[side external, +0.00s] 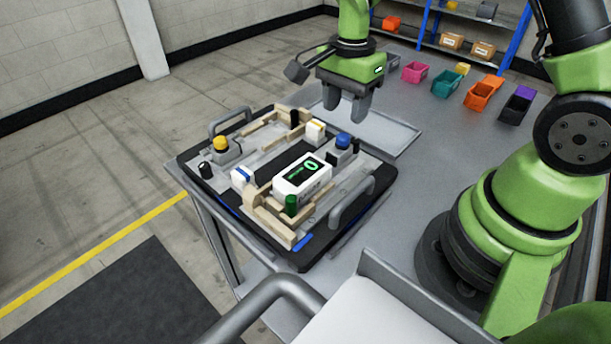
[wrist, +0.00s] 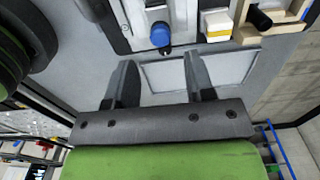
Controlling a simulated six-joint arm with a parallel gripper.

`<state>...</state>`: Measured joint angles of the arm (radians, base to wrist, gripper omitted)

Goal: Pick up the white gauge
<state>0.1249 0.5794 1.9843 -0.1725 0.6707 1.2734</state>
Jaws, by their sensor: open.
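The white gauge (side external: 303,174), a box with a black face and a green lit display, sits on the pallet fixture (side external: 188,165) towards its front right in the side view. Wooden blocks stand beside it. I cannot make out the gauge in the wrist view, where only part of the pallet shows at the top. My gripper (side external: 346,105) is open and empty, pointing down behind the gauge and above it. In the wrist view my gripper (wrist: 157,78) has its two dark fingers apart, with a pale flat panel (wrist: 165,76) below.
A blue knob (side external: 343,140), a yellow knob (side external: 220,143), a green cylinder (side external: 291,204) and a white block with a yellow stripe (side external: 315,130) stand on the pallet. A grey handle (side external: 351,200) rises at its right side. Coloured bins (side external: 482,93) line the table's back.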

